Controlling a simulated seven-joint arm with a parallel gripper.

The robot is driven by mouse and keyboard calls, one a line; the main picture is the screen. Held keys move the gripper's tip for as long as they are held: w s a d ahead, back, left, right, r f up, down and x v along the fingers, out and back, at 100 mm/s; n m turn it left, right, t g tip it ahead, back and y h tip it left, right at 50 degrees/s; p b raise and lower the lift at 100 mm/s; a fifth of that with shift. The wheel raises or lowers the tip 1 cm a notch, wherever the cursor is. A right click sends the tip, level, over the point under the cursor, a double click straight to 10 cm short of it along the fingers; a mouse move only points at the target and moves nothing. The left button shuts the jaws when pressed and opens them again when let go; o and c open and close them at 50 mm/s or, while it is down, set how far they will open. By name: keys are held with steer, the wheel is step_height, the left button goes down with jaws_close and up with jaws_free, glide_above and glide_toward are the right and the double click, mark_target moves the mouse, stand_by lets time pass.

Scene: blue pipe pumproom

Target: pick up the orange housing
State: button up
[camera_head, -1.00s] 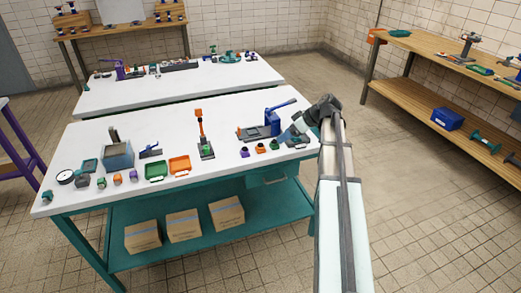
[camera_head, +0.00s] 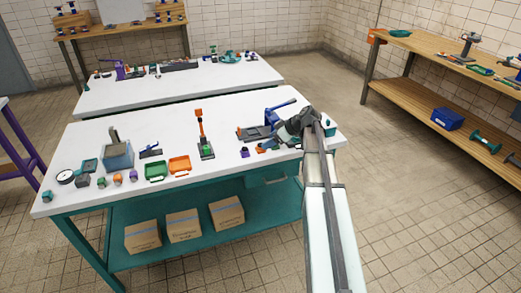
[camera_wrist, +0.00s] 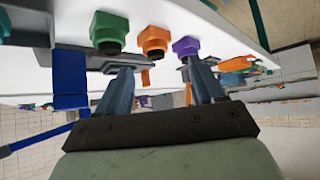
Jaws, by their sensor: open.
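The orange housing (camera_wrist: 152,40) is a small block with a dark round end. In the wrist view it sits on the white tabletop between a green housing (camera_wrist: 108,32) and a purple housing (camera_wrist: 186,46). My gripper (camera_wrist: 158,68) is open and empty. Its fingers point toward the row, with the orange housing ahead of the gap and apart from them. In the head view my gripper (camera_head: 290,130) is low over the right end of the near table, and my arm hides part of that end. The purple housing (camera_head: 245,153) shows there just left of the gripper.
A blue press (camera_head: 268,122) stands close behind the gripper.

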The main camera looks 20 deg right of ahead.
mark_target(261, 148)
steer(key=shift+w+x, duration=0.15)
steer(key=shift+x, duration=1.15)
steer(key=shift+w+x, duration=0.15)
steer(key=shift+x, duration=1.2)
steer(key=shift+d+r, duration=0.15)
steer(key=shift+c, duration=0.4)
steer(key=c, duration=0.8)
